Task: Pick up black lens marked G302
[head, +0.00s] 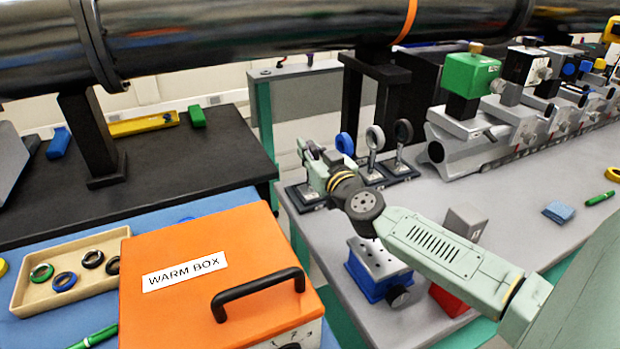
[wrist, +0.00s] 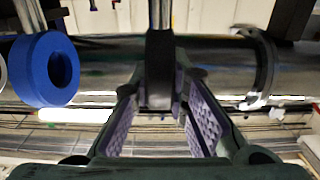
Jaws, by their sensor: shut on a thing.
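My gripper (head: 316,156) is over the left end of a row of small dark holders on the grey bench. In the wrist view its purple-padded fingers (wrist: 160,100) are closed on a dark, black-looking lens (wrist: 160,68), seen edge-on. No G302 mark can be read on it. In the head view my gripper mostly hides this lens, and I cannot tell whether it still touches its holder (head: 305,196). A blue lens (head: 345,143) stands just right of my gripper; in the wrist view a blue ring (wrist: 45,70) shows at left, apart from the fingers.
A grey lens (head: 375,137) and another black lens (head: 403,131) stand close by in the row. A blue lab jack (head: 378,270) is in front. The orange warm box (head: 220,280) stands at left. A large dark pipe (head: 250,30) runs overhead.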

